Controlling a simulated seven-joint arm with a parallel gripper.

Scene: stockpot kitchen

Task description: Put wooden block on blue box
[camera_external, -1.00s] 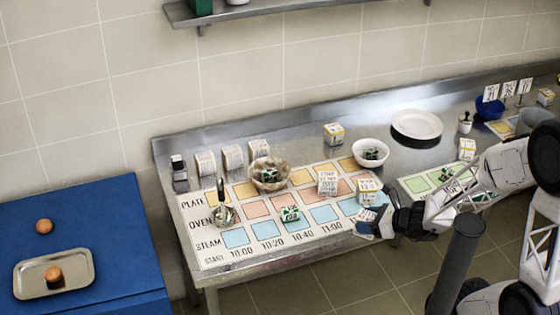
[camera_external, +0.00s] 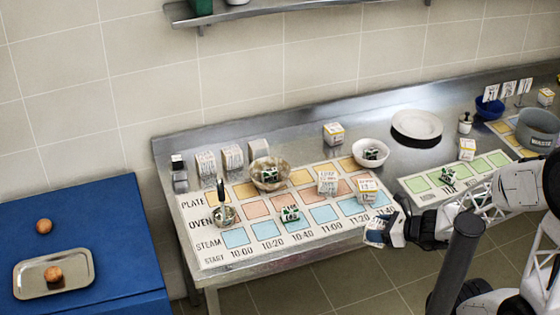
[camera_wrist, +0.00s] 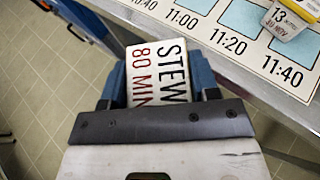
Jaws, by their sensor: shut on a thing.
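My gripper (camera_external: 392,230) is in front of the steel counter's front edge. It is shut on a white block (camera_external: 375,232) with printed text. In the wrist view the block (camera_wrist: 158,72) reads "STEW 80 MIN" and sits between the two blue-sided fingers (camera_wrist: 158,85), above the tiled floor. Its material cannot be told. A large blue box-like stand (camera_external: 115,235) is at the far left, well away from my gripper. On it are a metal tray (camera_external: 30,282) with a round brown thing, and another round brown thing (camera_external: 43,226) beside the tray.
The steel counter holds a printed schedule board (camera_external: 210,250) with coloured squares and several white printed blocks. A stone-like bowl (camera_external: 270,173), white bowl (camera_external: 371,151), plate (camera_external: 417,124) and small blue bowl (camera_external: 487,108) stand on the counter. Open floor (camera_external: 330,285) lies in front.

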